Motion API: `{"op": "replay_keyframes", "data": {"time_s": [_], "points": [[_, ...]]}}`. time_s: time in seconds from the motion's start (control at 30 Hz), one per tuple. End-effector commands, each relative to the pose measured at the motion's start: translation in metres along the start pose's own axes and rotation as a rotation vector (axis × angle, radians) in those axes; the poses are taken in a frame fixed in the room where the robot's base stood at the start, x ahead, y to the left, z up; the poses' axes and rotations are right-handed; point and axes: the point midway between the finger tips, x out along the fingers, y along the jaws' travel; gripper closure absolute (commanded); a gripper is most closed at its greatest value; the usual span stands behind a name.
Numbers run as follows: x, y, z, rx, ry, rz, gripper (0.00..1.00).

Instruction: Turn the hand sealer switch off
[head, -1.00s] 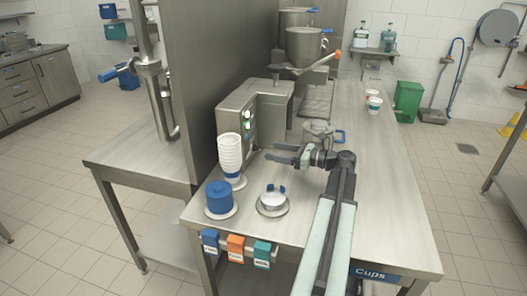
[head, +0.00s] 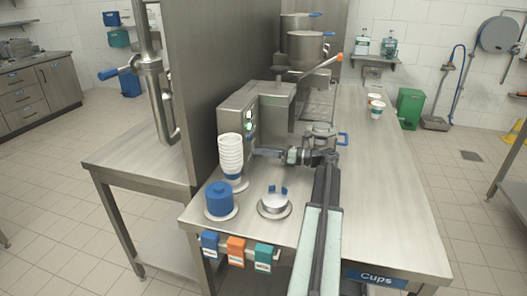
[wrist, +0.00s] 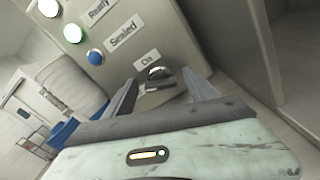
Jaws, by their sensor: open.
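The hand sealer is a grey metal machine (head: 268,105) standing on the counter against the partition. In the wrist view its panel (wrist: 150,28) carries labels and a dark, metallic switch (wrist: 159,74) below the label "On". My gripper (wrist: 162,92) is open and empty, with one finger on each side of the switch. I cannot tell whether the fingers touch it. In the head view my gripper (head: 266,153) is at the machine's lower front, just right of the cup stack; the switch cannot be made out there.
A stack of white cups (head: 231,155) stands close left of my gripper. A blue container (head: 219,198) and a round metal holder (head: 274,203) sit near the counter's front edge. Small cups (head: 376,108) stand at the back right. The right side of the counter (head: 385,190) is clear.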

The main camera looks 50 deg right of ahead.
Motion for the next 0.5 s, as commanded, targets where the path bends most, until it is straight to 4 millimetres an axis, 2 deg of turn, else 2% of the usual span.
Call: {"op": "replay_keyframes", "data": {"time_s": [0.27,0.4,0.5], "points": [[0.0026,0.0000,0.0000,0.000,0.000,0.000,0.35],[0.0025,0.0000,-0.0001,0.000,0.000,0.000,0.73],[0.0025,0.0000,0.0000,0.000,0.000,0.000,0.97]]}}
